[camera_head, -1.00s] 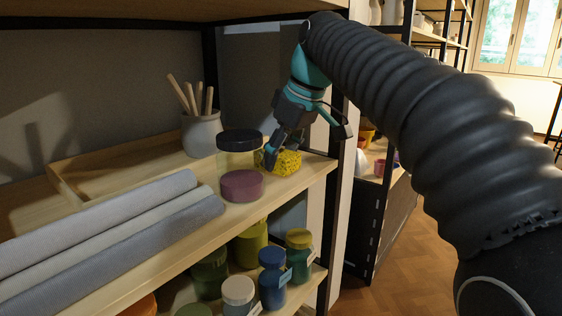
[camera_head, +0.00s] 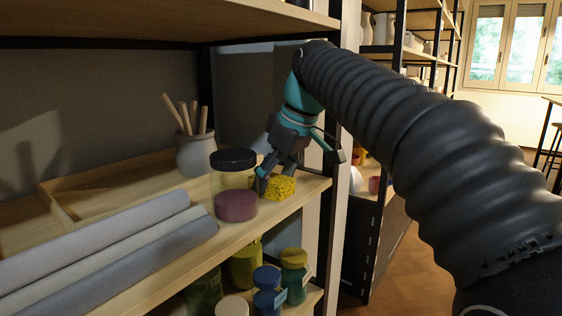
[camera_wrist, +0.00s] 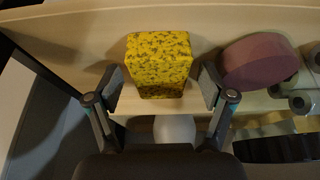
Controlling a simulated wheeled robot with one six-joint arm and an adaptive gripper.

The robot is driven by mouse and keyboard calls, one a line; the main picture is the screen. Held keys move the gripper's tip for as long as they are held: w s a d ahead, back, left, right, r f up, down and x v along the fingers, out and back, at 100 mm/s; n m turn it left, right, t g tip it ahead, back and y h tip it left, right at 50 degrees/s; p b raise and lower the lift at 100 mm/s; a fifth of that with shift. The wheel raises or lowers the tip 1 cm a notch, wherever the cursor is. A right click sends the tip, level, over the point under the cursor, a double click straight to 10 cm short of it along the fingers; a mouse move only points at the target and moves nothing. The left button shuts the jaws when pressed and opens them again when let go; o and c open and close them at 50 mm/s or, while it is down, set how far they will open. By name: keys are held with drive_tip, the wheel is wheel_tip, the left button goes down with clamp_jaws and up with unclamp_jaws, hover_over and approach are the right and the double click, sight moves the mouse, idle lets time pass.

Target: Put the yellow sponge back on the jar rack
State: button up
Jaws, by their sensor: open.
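The yellow sponge (camera_head: 281,187), speckled with dark pores, rests on a wooden shelf (camera_head: 262,219) near its right end. In the wrist view the sponge (camera_wrist: 158,62) lies between the two open fingers of my gripper (camera_wrist: 162,88), with a gap on each side. In the head view my gripper (camera_head: 283,178) reaches down at the sponge, one finger on its left side. I cannot tell which part of the shelving is the jar rack; jars stand on the shelf below, among them a blue jar (camera_head: 267,288) and an olive jar (camera_head: 294,275).
A dark-lidded clear jar with purple contents (camera_head: 235,206) stands close left of the sponge. Grey rolls (camera_head: 110,255), a wooden tray (camera_head: 95,192) and a pot of sticks (camera_head: 196,153) fill the shelf's left. A black post (camera_head: 329,225) stands at the right end.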

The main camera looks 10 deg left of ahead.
drive_tip(key=v, duration=1.2)
drive_tip(key=shift+p, duration=0.4)
drive_tip(key=shift+s+f, duration=0.1)
drive_tip(key=s+d+f+m+t, duration=0.1)
drive_tip(key=s+d+f+m, duration=0.15)
drive_tip(key=d, duration=0.25)
drive_tip(key=s+d+f+m+t+h, duration=0.1)
drive_tip(key=d+f+m, duration=0.1)
drive_tip(key=d+f, duration=0.25)
drive_tip(key=s+d+f+m, duration=0.2)
drive_tip(key=d+f+m, duration=0.1)
drive_tip(key=d, duration=0.3)
drive_tip(key=s+d+f+m+h, duration=0.1)
drive_tip(key=s+d+f+m, duration=0.1)
drive_tip(key=f, duration=0.5)
drive_tip(key=s+d+f+m+t+h, duration=0.1)
drive_tip(key=s+d+f+m, duration=0.1)
drive_tip(key=s+d+f, duration=0.3)
drive_tip(key=s+d+f+m+t+h, duration=0.1)
drive_tip(key=s+d+f+m, duration=0.1)
drive_tip(key=s+d+f, duration=0.2)
drive_tip(key=s+f, duration=0.3)
drive_tip(key=f, duration=0.3)
drive_tip(key=shift+d+f, duration=0.2)
drive_tip(key=shift+d, duration=0.05)
